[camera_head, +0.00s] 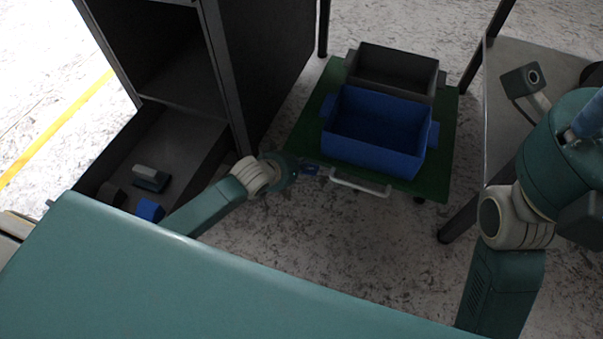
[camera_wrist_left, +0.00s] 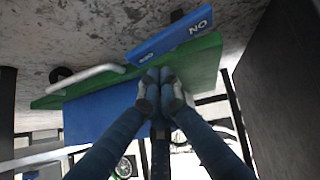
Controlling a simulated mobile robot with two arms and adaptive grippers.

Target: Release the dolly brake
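The dolly (camera_head: 440,150) is a low green platform with a white handle (camera_head: 360,185) at its near edge. The handle also shows in the left wrist view (camera_wrist_left: 95,76). A blue brake pedal (camera_head: 311,170) sticks out beside the handle's left end.
A blue crate (camera_head: 423,160) and a grey crate (camera_head: 430,75) stand on the dolly. A dark cabinet (camera_head: 230,85) stands left, with an open drawer (camera_head: 190,135) holding small items. A grey table (camera_head: 497,130) stands right, with a dark device (camera_head: 520,80) on it.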

